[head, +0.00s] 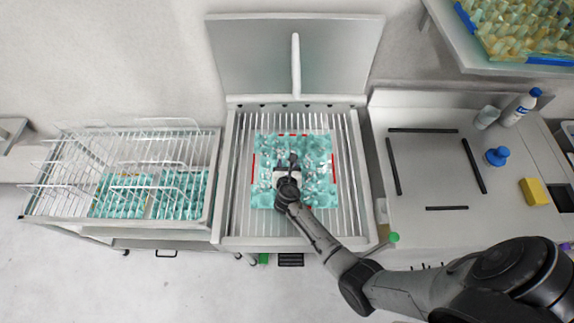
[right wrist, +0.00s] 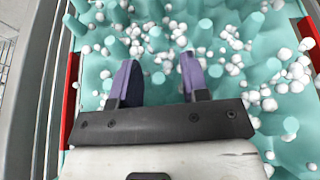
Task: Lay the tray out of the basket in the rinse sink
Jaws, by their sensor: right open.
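A teal egg tray (head: 264,146) lies flat on the ribbed floor of the rinse sink (head: 240,190), between red corner marks. White round blobs, like foam, are scattered over it. My right gripper (head: 291,162) is over the middle of this tray and hides part of it. In the right wrist view, its two purple-lined fingers (right wrist: 162,80) are apart with nothing held between them, and the tray's pegs (right wrist: 75,22) show around them. I cannot tell whether the fingertips touch the tray. The wire basket (head: 60,165) at the left holds more teal trays (head: 120,200). My left gripper is not in view.
A raised metal lid (head: 250,60) stands behind the sink. On the right counter (head: 425,165) are black bars marking a rectangle, a blue-capped bottle (head: 520,107), a blue object (head: 497,156) and a yellow sponge (head: 533,191). A shelf at upper right holds a filled blue-edged tray (head: 550,60).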

